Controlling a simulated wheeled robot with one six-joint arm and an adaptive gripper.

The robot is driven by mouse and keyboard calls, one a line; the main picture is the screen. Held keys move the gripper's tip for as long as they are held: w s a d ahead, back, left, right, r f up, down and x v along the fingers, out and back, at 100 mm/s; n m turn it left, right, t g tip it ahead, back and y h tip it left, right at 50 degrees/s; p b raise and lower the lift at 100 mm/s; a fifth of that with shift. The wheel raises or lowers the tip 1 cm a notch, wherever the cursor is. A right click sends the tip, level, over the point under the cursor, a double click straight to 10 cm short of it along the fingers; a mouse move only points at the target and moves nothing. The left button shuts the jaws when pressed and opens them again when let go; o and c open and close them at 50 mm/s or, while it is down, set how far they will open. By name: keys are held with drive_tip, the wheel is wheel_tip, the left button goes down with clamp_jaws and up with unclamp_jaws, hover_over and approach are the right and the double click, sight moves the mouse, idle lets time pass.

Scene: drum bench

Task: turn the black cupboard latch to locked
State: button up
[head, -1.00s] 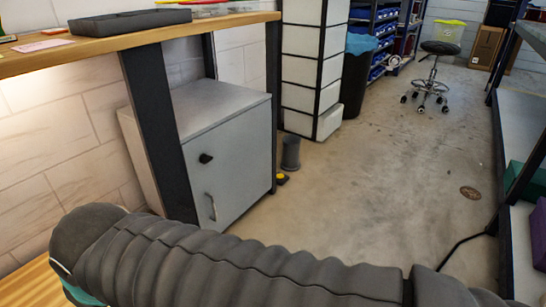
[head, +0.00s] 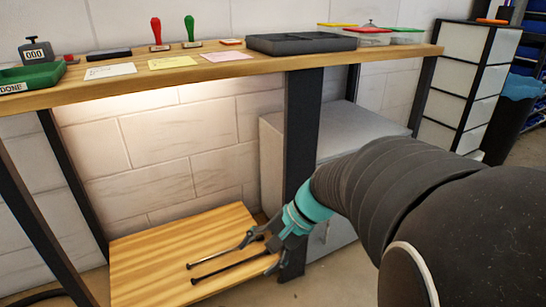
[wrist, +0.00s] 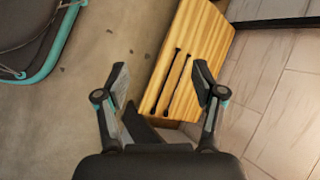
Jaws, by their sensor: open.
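The grey cupboard (head: 344,128) stands under the bench, behind the dark bench leg. My arm covers most of its door in the head view, and the black latch is hidden; the wrist view does not show it either. My gripper (head: 262,253) is open and empty, in front of and left of the cupboard, over the low wooden board. In the wrist view the open fingers (wrist: 160,70) are spread apart, with the board (wrist: 207,50) and two dark rods (wrist: 178,85) visible beyond them.
The dark bench leg (head: 302,130) stands close to my gripper. The bench top (head: 220,75) above holds stamps, cards, a green tray (head: 32,77) and a dark tray (head: 300,43). White drawers (head: 450,90) and a black bin (head: 508,115) stand at the right.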

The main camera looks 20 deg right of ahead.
drive_tip(key=w+d+f+m+t+y+p, duration=0.1)
drive_tip(key=w+d+m+t, duration=0.35)
drive_tip(key=d+m, duration=0.35)
drive_tip(key=w+d+f+m+t+y+p, duration=0.1)
drive_tip(key=w+d+m+t+y+p, duration=0.1)
drive_tip(key=w+d+m+t, duration=0.5)
drive_tip(key=s+d+f+m+t+h, duration=0.1)
drive_tip(key=d+f+m+h, duration=0.15)
drive_tip(key=d, duration=0.45)
drive_tip(key=s+d+f+m+t+h+p, duration=0.1)
drive_tip(key=s+d+f+m+t+h, duration=0.2)
drive_tip(key=d, duration=0.5)
drive_tip(key=d+f+m+h, duration=0.1)
drive_tip(key=d+m+h, duration=0.25)
drive_tip(key=d, duration=0.35)
drive_tip(key=w, duration=1.3)
drive_tip(key=shift+w+a+m+p, duration=0.35)
drive_tip(key=shift+w+m+p, duration=0.05)
drive_tip(key=shift+p, duration=0.05)
